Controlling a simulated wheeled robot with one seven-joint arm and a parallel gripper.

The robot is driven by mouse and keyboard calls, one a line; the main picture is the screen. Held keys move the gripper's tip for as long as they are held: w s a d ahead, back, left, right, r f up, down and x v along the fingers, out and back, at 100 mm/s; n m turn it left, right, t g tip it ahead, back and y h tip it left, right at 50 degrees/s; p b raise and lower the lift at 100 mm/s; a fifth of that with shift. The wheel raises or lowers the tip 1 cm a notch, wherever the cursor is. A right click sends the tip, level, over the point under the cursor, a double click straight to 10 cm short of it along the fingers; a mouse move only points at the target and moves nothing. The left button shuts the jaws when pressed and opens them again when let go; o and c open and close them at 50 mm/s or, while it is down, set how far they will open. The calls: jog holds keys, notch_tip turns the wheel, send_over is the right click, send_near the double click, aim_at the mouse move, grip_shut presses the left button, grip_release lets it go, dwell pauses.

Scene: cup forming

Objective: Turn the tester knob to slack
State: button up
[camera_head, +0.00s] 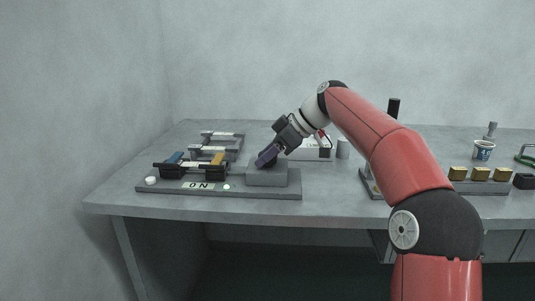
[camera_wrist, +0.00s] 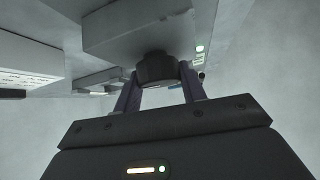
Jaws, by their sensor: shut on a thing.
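The tester (camera_head: 285,192) is a long grey base on the left half of the table. It carries a raised grey block (camera_head: 283,176), an "ON" label (camera_head: 198,185) and a lit light (camera_head: 227,186). My gripper (camera_head: 265,160) is tilted down over the block. In the wrist view, a round black knob (camera_wrist: 155,68) stands out from the grey block (camera_wrist: 135,25), and my gripper (camera_wrist: 157,88) is shut on it with one finger on each side. The lit light also shows in the wrist view (camera_wrist: 199,49). The knob's setting cannot be read.
Dark clamps with blue and yellow parts (camera_head: 190,165) stand left of the block. A white box (camera_head: 312,150) and a light cylinder (camera_head: 343,148) stand behind it. At right are several yellow blocks (camera_head: 480,174) and a cup (camera_head: 482,151). The table's front left is clear.

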jog(key=shift+n+g, duration=0.7)
jog(key=shift+n, duration=0.1)
jog(key=o, duration=1)
jog(key=shift+v, duration=3.9)
jog(key=shift+w+d+f, duration=0.1)
